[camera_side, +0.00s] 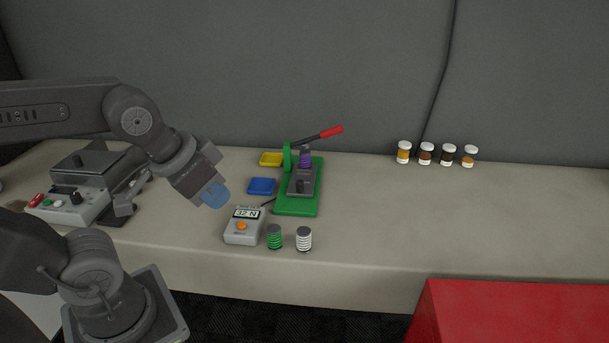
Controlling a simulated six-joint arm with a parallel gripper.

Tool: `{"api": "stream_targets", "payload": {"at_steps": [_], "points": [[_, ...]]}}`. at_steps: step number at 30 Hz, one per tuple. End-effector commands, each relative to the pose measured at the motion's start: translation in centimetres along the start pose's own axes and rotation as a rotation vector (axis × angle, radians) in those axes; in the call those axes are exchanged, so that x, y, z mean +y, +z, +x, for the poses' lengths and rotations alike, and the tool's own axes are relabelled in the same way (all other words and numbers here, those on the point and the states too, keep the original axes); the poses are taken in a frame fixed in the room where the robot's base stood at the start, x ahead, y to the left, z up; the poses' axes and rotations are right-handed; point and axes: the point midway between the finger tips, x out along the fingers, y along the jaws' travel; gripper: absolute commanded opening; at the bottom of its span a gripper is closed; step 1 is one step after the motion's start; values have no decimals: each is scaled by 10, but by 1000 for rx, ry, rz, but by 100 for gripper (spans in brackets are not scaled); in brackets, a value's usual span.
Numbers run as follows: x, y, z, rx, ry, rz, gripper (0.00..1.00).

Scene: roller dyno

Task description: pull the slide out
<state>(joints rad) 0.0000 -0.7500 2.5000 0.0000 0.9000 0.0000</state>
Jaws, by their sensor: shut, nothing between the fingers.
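A green press (297,211) with a red-handled lever (331,132) stands near the middle of the bench. A grey slide (301,177) with a dark knob lies on its base. A purple spring (305,158) shows at the slide's far end, under the lever. I cannot tell how far out the slide sits. My gripper (215,196), with blue fingertips, is shut and empty. It appears above the bench to the left of the press, apart from the slide, pointing down and right.
A grey meter (243,227) reading 32 N stands in front, beside a green spring (275,237) and a white spring (304,239). A blue tray (262,186) and yellow tray (271,159) lie left of the press. Capped jars (448,154) stand at back right. The bench's right side is clear.

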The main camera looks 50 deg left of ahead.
Motion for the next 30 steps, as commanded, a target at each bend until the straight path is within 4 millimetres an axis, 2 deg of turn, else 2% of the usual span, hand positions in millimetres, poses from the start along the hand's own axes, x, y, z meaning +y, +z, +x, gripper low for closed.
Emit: {"api": "stream_targets", "payload": {"at_steps": [2, 5, 8, 11, 16, 20, 24, 30], "points": [[0, 0, 0, 0, 0, 0, 1], [-1, -3, 0, -4, -2, 6, 11], [-4, -17, 0, -27, -8, 38, 20], [-11, -44, 2, -73, -15, 105, 30], [-32, -103, 18, -173, -12, 257, 46], [-54, -144, 41, -247, 8, 373, 48], [-81, -180, 76, -325, 46, 496, 48], [-124, -214, 134, -416, 123, 653, 48]]}}
